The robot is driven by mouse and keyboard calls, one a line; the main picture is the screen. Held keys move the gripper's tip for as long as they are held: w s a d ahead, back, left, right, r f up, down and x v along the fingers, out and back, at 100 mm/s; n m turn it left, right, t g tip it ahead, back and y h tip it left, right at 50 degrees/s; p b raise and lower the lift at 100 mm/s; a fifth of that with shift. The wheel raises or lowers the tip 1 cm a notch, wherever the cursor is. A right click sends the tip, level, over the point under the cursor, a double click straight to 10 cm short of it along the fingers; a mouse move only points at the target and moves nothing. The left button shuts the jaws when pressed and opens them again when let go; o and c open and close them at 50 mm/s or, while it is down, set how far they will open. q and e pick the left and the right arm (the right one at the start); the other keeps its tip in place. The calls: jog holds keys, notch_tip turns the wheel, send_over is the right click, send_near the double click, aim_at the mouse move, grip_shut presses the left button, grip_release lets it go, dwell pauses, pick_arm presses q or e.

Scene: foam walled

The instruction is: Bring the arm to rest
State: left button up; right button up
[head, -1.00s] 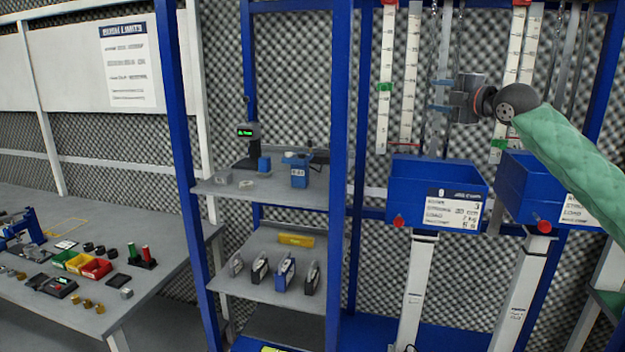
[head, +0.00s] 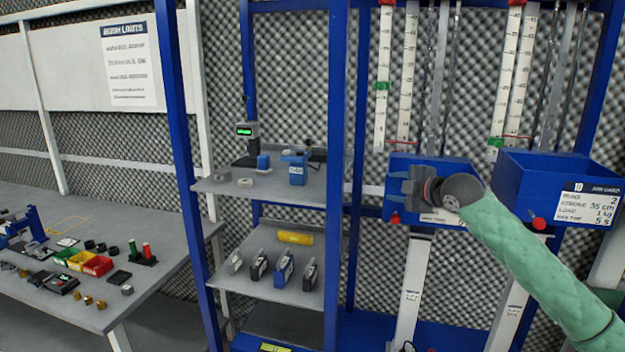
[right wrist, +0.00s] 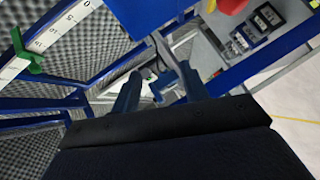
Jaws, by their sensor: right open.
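My right arm, in a green sleeve, comes in from the lower right in the head view. My right gripper (head: 408,190) is in front of the left blue bin and covers part of it and its label. In the right wrist view its two fingers (right wrist: 160,85) stand apart with nothing held between them. My left gripper is not in view.
Blue bins, a left one (head: 440,170) and a right one (head: 545,190), stand on white posts. Left of them a blue-framed shelf (head: 265,190) holds several small devices. A grey workbench (head: 150,270) with colored bins is far left. White scales (head: 384,80) hang behind.

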jog(key=s+a+f+m+g+h, duration=0.1)
jog(key=s+a+f+m, duration=0.15)
jog(key=s+f, duration=0.65)
jog(key=s+a+f+m+g+h, duration=0.1)
jog(key=s+a+f+m+g, duration=0.3)
jog(key=f, duration=0.9)
jog(key=s+f+m+t+h, duration=0.1)
jog(key=s+f+m, duration=0.1)
jog(key=s+f, duration=0.75)
jog(key=s+d+f+m+g+h, duration=0.2)
jog(key=s+f+m, duration=0.3)
jog(key=s, duration=0.5)
jog(key=s+d+f+m+g+h, duration=0.1)
jog(key=s+d+f+m, duration=0.1)
jog(key=s+f, duration=0.65)
jog(key=s+d+f+m+g+h, duration=0.2)
jog(key=s+f+m, duration=0.15)
jog(key=s, duration=0.95)
jog(key=s+a+f+g, duration=0.1)
jog(key=s+a+f, duration=0.1)
jog(key=f, duration=1.5)
jog(key=s+a+f+g, duration=0.1)
jog(key=s+a+f, duration=0.1)
jog(key=f, duration=1.5)
jog(key=shift+f+g+y, duration=0.3)
jog(key=shift+f+y, duration=0.1)
